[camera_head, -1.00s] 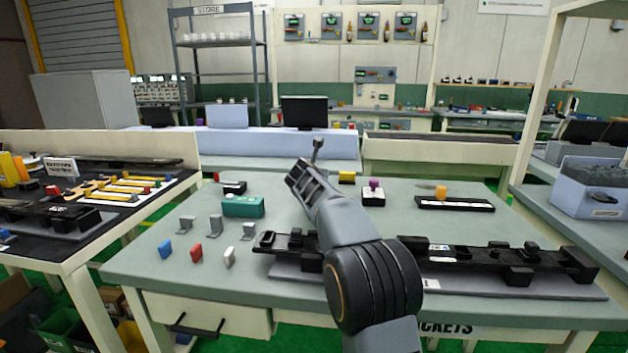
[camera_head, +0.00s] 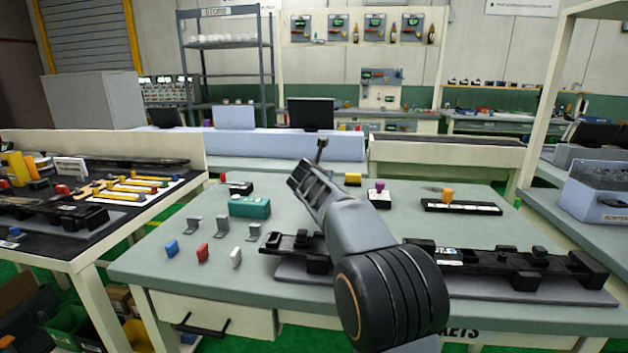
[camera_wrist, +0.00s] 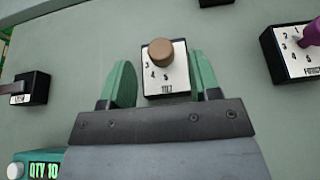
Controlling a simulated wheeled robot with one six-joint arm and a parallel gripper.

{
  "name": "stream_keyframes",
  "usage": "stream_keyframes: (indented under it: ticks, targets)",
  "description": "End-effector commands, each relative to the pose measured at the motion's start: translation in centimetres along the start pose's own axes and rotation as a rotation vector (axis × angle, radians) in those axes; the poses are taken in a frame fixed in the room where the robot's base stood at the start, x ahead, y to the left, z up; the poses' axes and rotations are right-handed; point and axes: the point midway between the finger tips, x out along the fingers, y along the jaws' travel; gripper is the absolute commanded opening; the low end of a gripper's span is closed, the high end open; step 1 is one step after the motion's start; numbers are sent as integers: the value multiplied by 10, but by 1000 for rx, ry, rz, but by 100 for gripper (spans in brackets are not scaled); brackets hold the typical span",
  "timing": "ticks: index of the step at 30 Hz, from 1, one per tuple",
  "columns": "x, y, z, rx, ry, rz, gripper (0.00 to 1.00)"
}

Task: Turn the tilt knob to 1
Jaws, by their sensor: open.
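The tilt knob (camera_wrist: 161,53) is a round brown knob on a small box with a white face (camera_wrist: 166,82), seen in the wrist view. The face reads TILT at its lower edge, and the digits 3, 4 and 5 show beside and below the knob. The upper part of the dial is covered by the knob, so its setting cannot be read. My gripper (camera_wrist: 160,77) is open, with one green finger on each side of the box and gaps between. In the head view my arm stands in front of this spot and I cannot make out the knob there.
A purple knob (camera_wrist: 312,33) on a numbered box stands to the right, also in the head view (camera_head: 379,186). A small black box (camera_wrist: 35,88) is to the left. A teal box (camera_head: 249,207), brackets and a long black trim part (camera_head: 500,263) lie on the bench.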

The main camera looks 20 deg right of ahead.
Motion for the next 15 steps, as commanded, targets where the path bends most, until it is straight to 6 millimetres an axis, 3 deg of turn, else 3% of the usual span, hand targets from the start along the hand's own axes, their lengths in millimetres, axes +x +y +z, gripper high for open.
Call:
stream_keyframes:
  ticks: [6,15]
  targets:
    - [-48,0,2,1,-1,2,57]
    - [-91,0,1,1,0,0,57]
